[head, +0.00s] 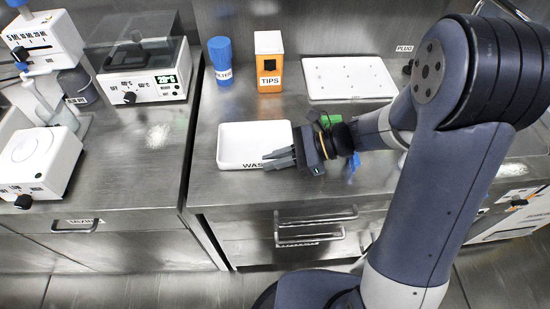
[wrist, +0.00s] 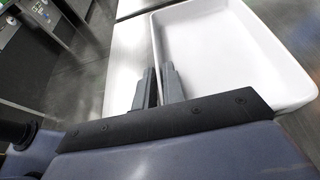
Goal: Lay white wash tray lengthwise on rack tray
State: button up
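The white wash tray (head: 234,160) is a shallow rectangular box on the steel bench, its long side facing me, with a partly hidden label on its front. My gripper (head: 266,160) reaches in from the right at the tray's front right part. In the wrist view the fingers (wrist: 159,84) are close together on either side of one wall of the wash tray (wrist: 225,45), one inside and one outside. They look shut on that wall. The rack tray (head: 348,79) is a flat white plate with small dark marks, at the back right of the bench, with nothing on it.
A blue-capped bottle (head: 221,62) and an orange and white TIPS box (head: 269,62) stand behind the wash tray. A small green thing (head: 330,121) and a blue thing (head: 354,167) show beside my arm. Bare bench lies between the wash tray and the rack tray.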

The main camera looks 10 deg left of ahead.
jog(key=o, duration=0.3)
jog(key=shift+d+r, duration=0.15)
jog(key=shift+r, duration=0.05)
jog(key=p+v, duration=0.1)
jog(key=v, duration=1)
jog(key=shift+w+d, duration=0.15)
jog(key=shift+d, duration=0.2)
jog(key=b+x, duration=0.1)
jog(key=x, duration=1.1)
jog(key=shift+r, duration=0.1)
notch_tip(320, 180, up, 2)
jog(key=shift+a+r+p, duration=0.1)
jog(key=shift+p, duration=0.2)
jog(key=shift+r, duration=0.75)
